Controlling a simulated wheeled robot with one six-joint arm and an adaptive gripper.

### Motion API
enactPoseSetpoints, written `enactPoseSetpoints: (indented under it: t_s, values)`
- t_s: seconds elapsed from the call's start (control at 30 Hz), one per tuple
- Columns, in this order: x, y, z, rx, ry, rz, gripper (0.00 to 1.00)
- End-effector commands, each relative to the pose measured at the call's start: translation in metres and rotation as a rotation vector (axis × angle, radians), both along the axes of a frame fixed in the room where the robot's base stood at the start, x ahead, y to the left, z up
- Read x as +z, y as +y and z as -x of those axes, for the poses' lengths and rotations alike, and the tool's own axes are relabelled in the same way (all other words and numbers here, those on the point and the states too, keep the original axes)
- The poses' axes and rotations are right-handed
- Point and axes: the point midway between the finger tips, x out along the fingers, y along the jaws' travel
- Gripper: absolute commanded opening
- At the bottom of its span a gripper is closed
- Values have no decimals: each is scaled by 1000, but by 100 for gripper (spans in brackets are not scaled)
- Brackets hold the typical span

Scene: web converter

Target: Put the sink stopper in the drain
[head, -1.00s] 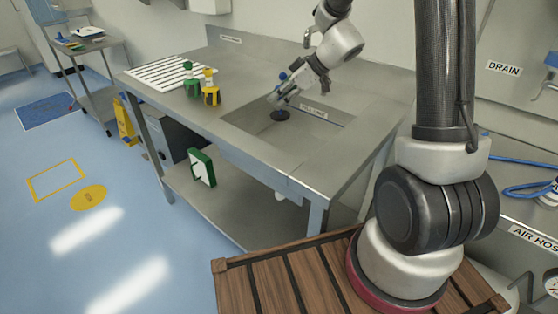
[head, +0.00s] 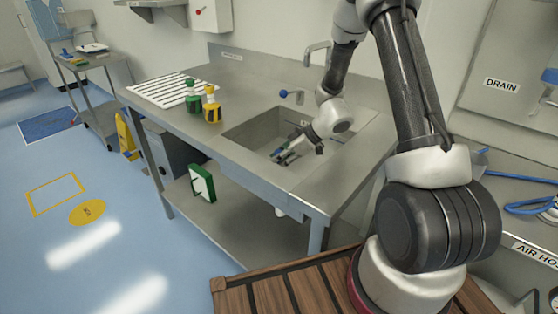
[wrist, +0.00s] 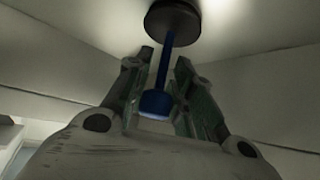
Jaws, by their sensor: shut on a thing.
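The sink stopper shows in the wrist view as a black disc (wrist: 172,22) on a blue stem with a blue knob between my fingers. My gripper (wrist: 165,75) is shut on it at the stem and knob, with the disc beyond the fingertips. In the head view my gripper (head: 281,153) reaches tilted down into the sink basin (head: 250,133), near its front side. The stopper is too small or hidden to make out there. I cannot see the drain hole in either view, nor tell whether the disc touches the basin floor.
A green-and-white box (head: 202,183) sits on the lower shelf.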

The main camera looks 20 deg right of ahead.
Motion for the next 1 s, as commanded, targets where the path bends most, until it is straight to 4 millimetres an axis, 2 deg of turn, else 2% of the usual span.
enactPoseSetpoints:
  t_s: [0.37, 0.4, 0.5, 0.87, 1.0]
  values:
    - [-5, 0, 0, -1, 0, 0, 0]
    - [-5, 0, 0, -1, 0, 0, 28]
    - [-5, 0, 0, -1, 0, 0, 45]
    - [-1, 0, -1, -1, -2, 0, 45]
    - [12, -13, 4, -4, -4, 0, 45]
